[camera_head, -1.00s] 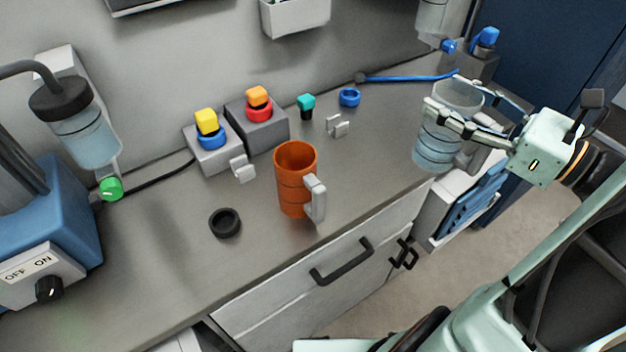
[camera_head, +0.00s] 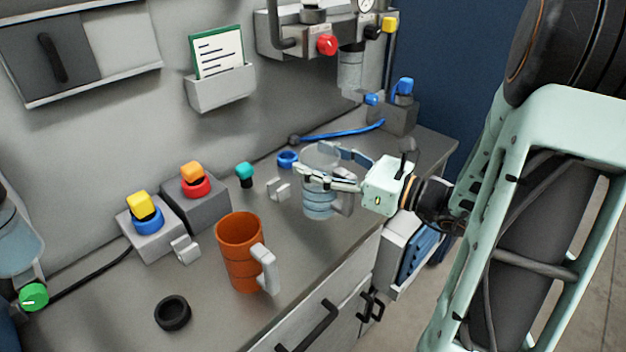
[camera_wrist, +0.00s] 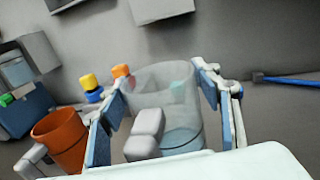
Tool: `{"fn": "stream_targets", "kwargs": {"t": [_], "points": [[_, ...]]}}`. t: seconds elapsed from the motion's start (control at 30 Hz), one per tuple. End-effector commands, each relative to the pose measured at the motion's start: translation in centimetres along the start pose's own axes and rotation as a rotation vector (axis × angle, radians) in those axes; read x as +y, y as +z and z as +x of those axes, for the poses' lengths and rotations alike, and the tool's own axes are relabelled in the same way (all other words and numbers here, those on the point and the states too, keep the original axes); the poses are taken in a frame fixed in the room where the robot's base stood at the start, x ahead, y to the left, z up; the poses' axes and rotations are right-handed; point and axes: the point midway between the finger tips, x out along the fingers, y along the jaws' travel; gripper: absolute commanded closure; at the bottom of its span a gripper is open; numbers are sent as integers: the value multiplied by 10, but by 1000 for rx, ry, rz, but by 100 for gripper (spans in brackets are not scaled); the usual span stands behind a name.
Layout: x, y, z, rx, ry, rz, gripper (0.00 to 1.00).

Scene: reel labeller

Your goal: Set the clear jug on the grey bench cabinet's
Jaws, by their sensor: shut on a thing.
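The clear jug (camera_head: 319,205) is see-through with a bluish lower part and a pale grey handle. It is upright at the right part of the grey bench cabinet's top (camera_head: 225,310). My gripper (camera_head: 328,172) is shut around the jug's upper body, with a finger on each side. In the wrist view the jug (camera_wrist: 180,115) stands between my two fingers, its handle towards the palm. I cannot tell whether the jug's base touches the bench top.
An orange mug (camera_head: 240,255) and a black ring (camera_head: 172,313) stand to the left. Grey blocks with coloured knobs (camera_head: 195,200), a grey clip (camera_head: 278,190), a blue ring (camera_head: 287,160) and a blue hose (camera_head: 345,132) lie behind. A dispenser (camera_head: 350,70) hangs on the wall.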

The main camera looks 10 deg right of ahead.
Motion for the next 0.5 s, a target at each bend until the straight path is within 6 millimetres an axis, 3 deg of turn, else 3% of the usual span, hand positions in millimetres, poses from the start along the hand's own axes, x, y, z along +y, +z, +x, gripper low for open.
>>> {"fn": "stream_targets", "kwargs": {"t": [0.27,0.4,0.5], "points": [[-3,-18,14,-1,0,1,89],[-3,-41,13,-1,-2,2,89],[-3,-46,13,-1,-1,-1,89]]}}
